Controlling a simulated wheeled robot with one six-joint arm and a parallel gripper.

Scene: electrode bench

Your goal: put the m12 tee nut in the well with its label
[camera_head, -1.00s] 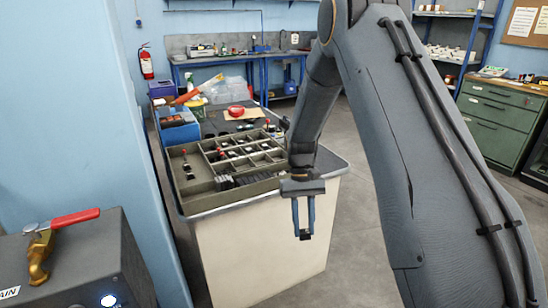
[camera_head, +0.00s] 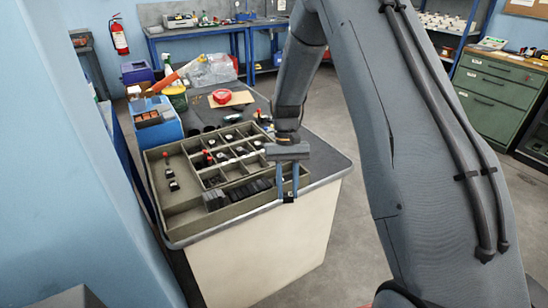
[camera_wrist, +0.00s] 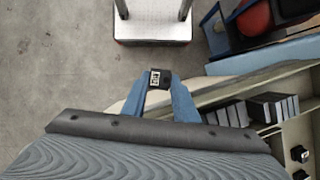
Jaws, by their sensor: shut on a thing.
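My gripper (camera_head: 289,198) hangs just off the right front corner of the divided tray (camera_head: 180,203), in front of the bench edge. In the wrist view my gripper (camera_wrist: 158,80) is shut on a small black block (camera_wrist: 160,79) with a white label; it sits between the blue fingertips. The block also shows as a dark spot at the fingertips in the head view (camera_head: 288,200). Its label is too small to read. The tray has several small wells (camera_head: 238,152), some with dark pieces in them. I cannot read the well labels.
Dark upright blocks (camera_head: 249,190) stand in the tray's front section; they also show in the wrist view (camera_wrist: 273,106). Red-topped pieces (camera_head: 167,165) lie at the tray's left. Open floor lies right of the bench.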

